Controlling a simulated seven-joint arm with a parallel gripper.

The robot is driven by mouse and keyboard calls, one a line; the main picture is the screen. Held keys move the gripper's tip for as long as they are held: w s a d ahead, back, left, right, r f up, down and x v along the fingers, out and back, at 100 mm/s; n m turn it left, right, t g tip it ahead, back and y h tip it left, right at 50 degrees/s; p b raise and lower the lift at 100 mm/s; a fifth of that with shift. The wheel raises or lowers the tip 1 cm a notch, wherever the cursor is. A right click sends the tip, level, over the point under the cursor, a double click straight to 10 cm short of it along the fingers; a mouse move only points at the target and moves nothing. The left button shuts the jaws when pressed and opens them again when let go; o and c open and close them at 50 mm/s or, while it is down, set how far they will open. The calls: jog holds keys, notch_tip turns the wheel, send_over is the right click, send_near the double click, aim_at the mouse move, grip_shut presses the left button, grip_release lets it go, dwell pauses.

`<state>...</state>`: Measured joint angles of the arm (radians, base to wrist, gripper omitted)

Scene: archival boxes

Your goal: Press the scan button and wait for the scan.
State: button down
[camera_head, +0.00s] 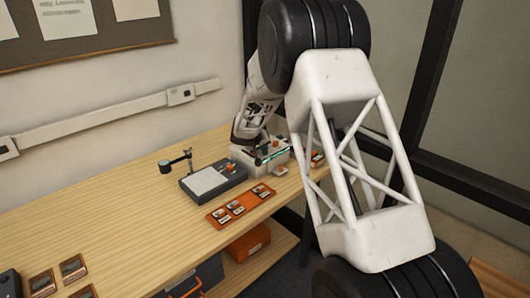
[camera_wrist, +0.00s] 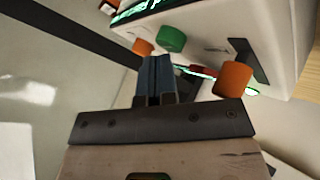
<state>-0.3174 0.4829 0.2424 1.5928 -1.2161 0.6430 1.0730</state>
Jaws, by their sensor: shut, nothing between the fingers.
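A dark scanner unit (camera_head: 214,183) with a pale pad, a small lamp-like post and an orange knob stands on the bench. Right behind it is a white box (camera_head: 270,154) with a glowing green strip. My arm comes down over this box in the head view; the fingertips are hidden or too small there. In the wrist view, my gripper (camera_wrist: 156,62) is shut and empty, close in front of the white box (camera_wrist: 262,28). A green button (camera_wrist: 172,39) and an orange button (camera_wrist: 143,47) are just beyond the tips. A larger orange knob (camera_wrist: 234,80) is to the right. Contact cannot be told.
An orange tray (camera_head: 240,206) with several small cards lies at the bench's front edge. More framed cards (camera_head: 72,268) lie at the near left. An orange bin (camera_head: 249,243) is on the shelf below. The bench (camera_head: 130,215) is mostly clear in the middle.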

jog(key=shift+f, duration=0.15)
jog(key=shift+r, duration=0.2)
dwell(0.5)
jog(key=shift+r, duration=0.65)
jog(key=shift+r, duration=0.1)
jog(key=shift+r, duration=2.4)
dwell(0.8)
